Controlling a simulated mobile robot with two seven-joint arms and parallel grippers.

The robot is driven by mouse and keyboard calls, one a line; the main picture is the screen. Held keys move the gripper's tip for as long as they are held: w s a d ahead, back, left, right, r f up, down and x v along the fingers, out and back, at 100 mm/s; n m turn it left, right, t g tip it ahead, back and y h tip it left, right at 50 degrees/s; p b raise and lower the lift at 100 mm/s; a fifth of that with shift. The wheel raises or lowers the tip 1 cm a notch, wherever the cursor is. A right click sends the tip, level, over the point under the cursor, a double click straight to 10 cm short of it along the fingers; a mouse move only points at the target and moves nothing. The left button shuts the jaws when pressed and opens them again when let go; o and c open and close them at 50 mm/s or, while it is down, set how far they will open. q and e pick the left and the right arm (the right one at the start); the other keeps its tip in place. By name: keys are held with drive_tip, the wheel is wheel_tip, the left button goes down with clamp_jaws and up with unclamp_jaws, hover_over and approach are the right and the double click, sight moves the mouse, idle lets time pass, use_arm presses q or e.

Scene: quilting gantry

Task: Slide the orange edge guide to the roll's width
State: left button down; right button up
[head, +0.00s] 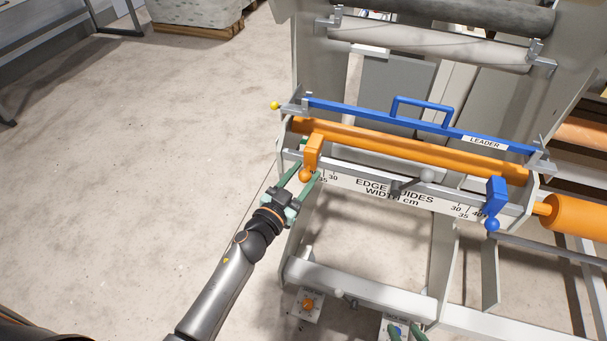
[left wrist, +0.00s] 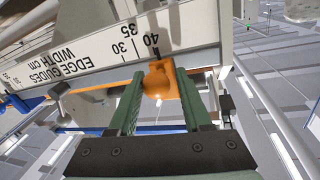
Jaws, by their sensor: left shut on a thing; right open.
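The orange edge guide (head: 314,149) sits at the left end of the white rail marked "EDGE GUIDES WIDTH cm" (head: 385,190), with a round knob below it. My left gripper (head: 308,180) is shut on the guide's knob; the left wrist view shows the orange knob (left wrist: 160,82) between the green fingers. There the guide's dark pointer is close to the 40 mark. A blue edge guide (head: 496,193) with a blue knob hangs at the rail's right end. My right gripper (head: 405,332) shows only its green fingertips at the bottom edge, apart and open.
An orange roller (head: 410,146) runs behind the rail, with a blue LEADER bar (head: 440,127) with a handle above it. A grey lever (head: 412,182) stands at the rail's middle. Small plates with an orange knob (head: 308,304) sit low in front. Open floor lies left.

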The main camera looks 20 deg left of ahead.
use_arm(q)
drive_tip(key=shift+d+f, duration=0.1)
drive_tip(key=shift+s+d, duration=0.1)
drive_tip(key=shift+d, duration=0.45)
drive_tip(key=c, duration=0.5)
unclamp_jaws()
drive_tip(key=shift+a, duration=0.1)
drive_tip(key=p+v, duration=0.1)
drive_tip(key=v, duration=1.1)
drive_tip(key=shift+s, duration=0.2)
